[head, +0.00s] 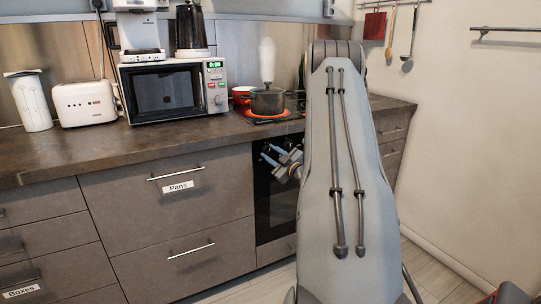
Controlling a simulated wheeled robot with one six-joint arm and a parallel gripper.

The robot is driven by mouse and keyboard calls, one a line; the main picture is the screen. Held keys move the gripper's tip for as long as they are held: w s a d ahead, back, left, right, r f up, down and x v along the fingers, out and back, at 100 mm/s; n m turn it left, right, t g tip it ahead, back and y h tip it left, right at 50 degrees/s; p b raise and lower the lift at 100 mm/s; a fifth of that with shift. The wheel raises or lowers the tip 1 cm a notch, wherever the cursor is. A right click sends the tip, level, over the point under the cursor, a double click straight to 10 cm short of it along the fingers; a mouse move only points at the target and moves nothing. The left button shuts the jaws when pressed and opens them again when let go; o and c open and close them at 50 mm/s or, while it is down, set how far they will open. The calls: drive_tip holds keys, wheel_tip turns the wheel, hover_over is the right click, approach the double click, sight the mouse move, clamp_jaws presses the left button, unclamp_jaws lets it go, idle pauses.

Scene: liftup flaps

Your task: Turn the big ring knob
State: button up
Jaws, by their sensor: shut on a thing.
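My gripper (268,154) is at the upper front of the dark oven (276,205), below the counter edge. Its fingers are shut on what appears to be the big ring knob, which is too small and covered to make out. On the hob (291,107) above, a ring (266,117) glows orange under a dark grey pot (267,101). Pale steam rises from that pot. My arm hides the right part of the oven and hob.
A red pot (242,94) stands behind the grey one. Drawers labelled Pans (178,187) sit left of the oven, shut. Some floor shows at lower right.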

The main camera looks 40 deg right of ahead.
drive_tip(key=shift+d+n, duration=0.1)
drive_tip(key=shift+n, duration=1.9)
drive_tip(key=o, duration=1)
drive_tip(key=shift+d, duration=0.1)
drive_tip(key=shift+s, duration=0.1)
drive_tip(key=s, duration=0.5)
drive_tip(key=s+a, duration=0.1)
drive_tip(key=s, duration=0.1)
drive_tip(key=shift+s, duration=0.3)
